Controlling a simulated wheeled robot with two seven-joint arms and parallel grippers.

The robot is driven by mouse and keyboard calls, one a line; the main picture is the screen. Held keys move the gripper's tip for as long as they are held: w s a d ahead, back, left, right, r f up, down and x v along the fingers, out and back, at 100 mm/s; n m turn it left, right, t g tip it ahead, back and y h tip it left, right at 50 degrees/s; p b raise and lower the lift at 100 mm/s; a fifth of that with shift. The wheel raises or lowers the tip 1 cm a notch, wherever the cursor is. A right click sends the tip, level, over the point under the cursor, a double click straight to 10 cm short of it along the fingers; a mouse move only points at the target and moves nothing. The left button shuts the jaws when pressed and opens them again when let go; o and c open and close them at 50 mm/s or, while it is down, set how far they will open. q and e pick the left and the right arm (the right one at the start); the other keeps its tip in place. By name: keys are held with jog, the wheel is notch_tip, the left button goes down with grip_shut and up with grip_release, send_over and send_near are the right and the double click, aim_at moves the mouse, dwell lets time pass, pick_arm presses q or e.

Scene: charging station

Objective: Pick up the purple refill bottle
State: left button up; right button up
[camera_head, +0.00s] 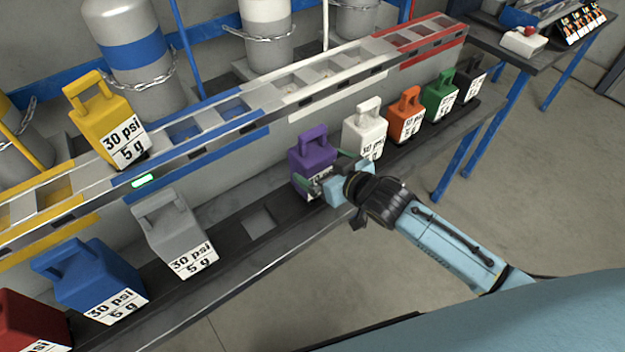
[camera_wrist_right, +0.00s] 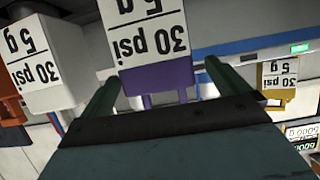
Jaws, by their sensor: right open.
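The purple refill bottle (camera_head: 312,150) stands upright on the dark lower shelf, with a looped handle on top and a white label low on its front. My right gripper (camera_head: 325,172) is at its front, with the fingers apart on either side of the bottle's body. In the right wrist view, the purple bottle (camera_wrist_right: 160,76) with its "30 psi 5 g" label shows upside down between the two green fingers of my right gripper (camera_wrist_right: 160,85). Whether the fingers touch it I cannot tell. My left gripper is not in view.
A white bottle (camera_head: 364,132) stands close to the right of the purple one, then orange (camera_head: 405,115), green and black ones. Left are an empty slot (camera_head: 258,223), a grey bottle (camera_head: 174,232) and a blue one (camera_head: 92,278). A yellow bottle (camera_head: 105,118) sits on the upper rack.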

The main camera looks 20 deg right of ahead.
jog(key=b+x, duration=0.1)
jog(key=x, duration=0.4)
jog(key=shift+w+d, duration=0.15)
jog(key=c, duration=1.8)
jog(key=shift+w+r, duration=0.1)
jog(key=shift+r, duration=0.05)
jog(key=shift+c, duration=0.8)
